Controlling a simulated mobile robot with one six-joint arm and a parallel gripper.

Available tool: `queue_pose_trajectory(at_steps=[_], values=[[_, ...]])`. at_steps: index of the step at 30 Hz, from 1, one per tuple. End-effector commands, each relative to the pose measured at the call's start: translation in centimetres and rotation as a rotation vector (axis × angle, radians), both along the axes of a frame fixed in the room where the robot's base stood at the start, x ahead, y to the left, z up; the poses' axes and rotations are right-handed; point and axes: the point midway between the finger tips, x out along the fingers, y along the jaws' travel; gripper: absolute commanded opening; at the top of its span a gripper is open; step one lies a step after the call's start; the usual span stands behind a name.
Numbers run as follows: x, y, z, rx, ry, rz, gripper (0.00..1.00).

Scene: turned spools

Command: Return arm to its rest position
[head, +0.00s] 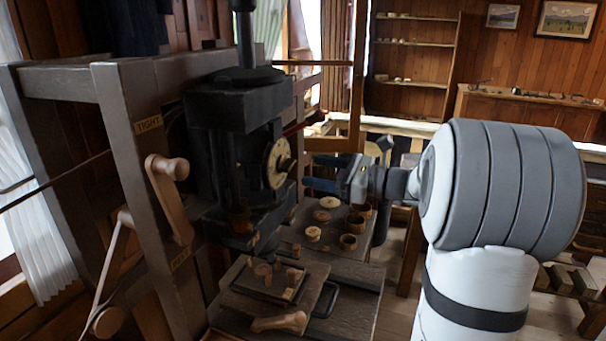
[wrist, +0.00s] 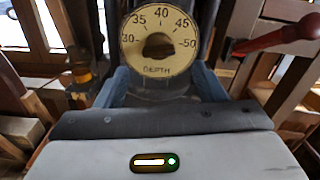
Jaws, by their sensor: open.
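My gripper (head: 309,171) is at the end of my white and grey arm, near the middle of the head view. Its two blue fingers are spread apart and point left toward a dark machine (head: 225,130). The machine's cream depth dial (head: 278,165) faces the fingertips, with a small gap showing in the head view. In the wrist view the blue fingers (wrist: 160,82) show low on either side of the dial (wrist: 160,18), with nothing held between them. The dial has a dark centre knob (wrist: 158,46) and a scale marked about 30 to 50.
Below my gripper a bench (head: 350,280) carries several round wooden pieces and a board (head: 272,290) of small turned parts. A grey frame (head: 145,180) with wooden crank handles stands left. A red-handled lever (wrist: 275,40) is right of the dial. Shelves (head: 415,60) stand behind.

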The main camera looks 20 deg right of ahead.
Motion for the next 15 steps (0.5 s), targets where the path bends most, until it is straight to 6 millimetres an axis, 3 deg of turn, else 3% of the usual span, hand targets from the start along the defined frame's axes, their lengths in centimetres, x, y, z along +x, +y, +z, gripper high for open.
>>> queue_pose_trajectory(at_steps=[4,15], values=[[-0.89,-1.27,-0.08,-0.002,-0.001,-0.001,0.64],[-1.09,-1.51,0.03,-0.001,0.001,0.001,0.64]])
